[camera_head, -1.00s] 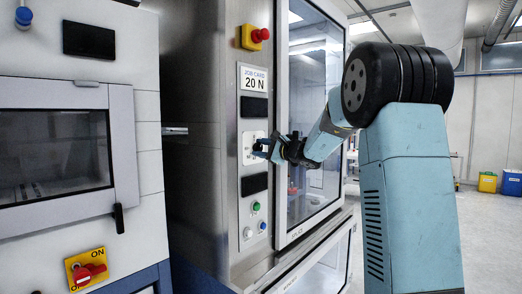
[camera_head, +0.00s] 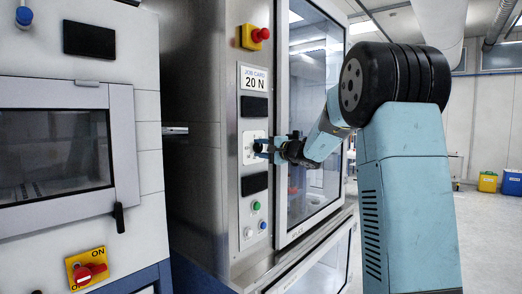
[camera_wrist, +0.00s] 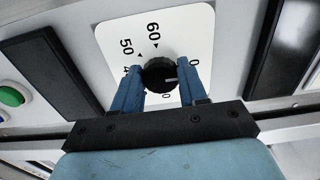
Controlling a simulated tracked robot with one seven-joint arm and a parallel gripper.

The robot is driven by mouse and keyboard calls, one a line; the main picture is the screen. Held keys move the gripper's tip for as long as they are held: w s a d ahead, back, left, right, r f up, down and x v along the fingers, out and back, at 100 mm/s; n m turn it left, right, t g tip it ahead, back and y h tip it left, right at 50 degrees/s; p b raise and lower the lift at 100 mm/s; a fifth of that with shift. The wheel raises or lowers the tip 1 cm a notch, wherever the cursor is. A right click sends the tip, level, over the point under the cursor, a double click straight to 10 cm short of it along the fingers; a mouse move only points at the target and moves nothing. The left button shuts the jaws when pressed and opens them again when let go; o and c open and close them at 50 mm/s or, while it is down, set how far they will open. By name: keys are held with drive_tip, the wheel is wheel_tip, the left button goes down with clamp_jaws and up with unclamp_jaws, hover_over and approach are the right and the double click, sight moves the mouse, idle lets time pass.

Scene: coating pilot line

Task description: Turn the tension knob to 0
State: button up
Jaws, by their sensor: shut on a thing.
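The tension knob (camera_wrist: 160,75) is black and round with a short white pointer line. It sits on a white dial plate (camera_wrist: 180,28) marked 60 and 50, with other numbers partly covered by my fingers. The pointer faces the right finger in the wrist view; the mark it faces is hidden. My gripper (camera_wrist: 162,82) has its two blue fingers on either side of the knob, shut on it. In the head view my gripper (camera_head: 265,148) is at the dial plate (camera_head: 247,155) on the steel panel, largely hiding the knob.
A job card (camera_head: 253,78) above reads 20 N. Dark displays (camera_head: 254,107) lie above and below the dial. A red emergency button (camera_head: 259,35) is higher up, and green and blue buttons (camera_head: 262,226) are lower. A glass door (camera_head: 315,130) stands just right of the panel.

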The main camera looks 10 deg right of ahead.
drive_tip(key=shift+a+f, duration=0.1)
drive_tip(key=shift+f, duration=0.25)
drive_tip(key=o, duration=1.1)
drive_tip(key=shift+r, duration=0.2)
drive_tip(key=shift+c, duration=0.2)
drive_tip(key=shift+s, duration=0.1)
drive_tip(key=v, duration=1.3)
drive_tip(key=shift+s+d, duration=0.25)
drive_tip(key=shift+d, duration=0.05)
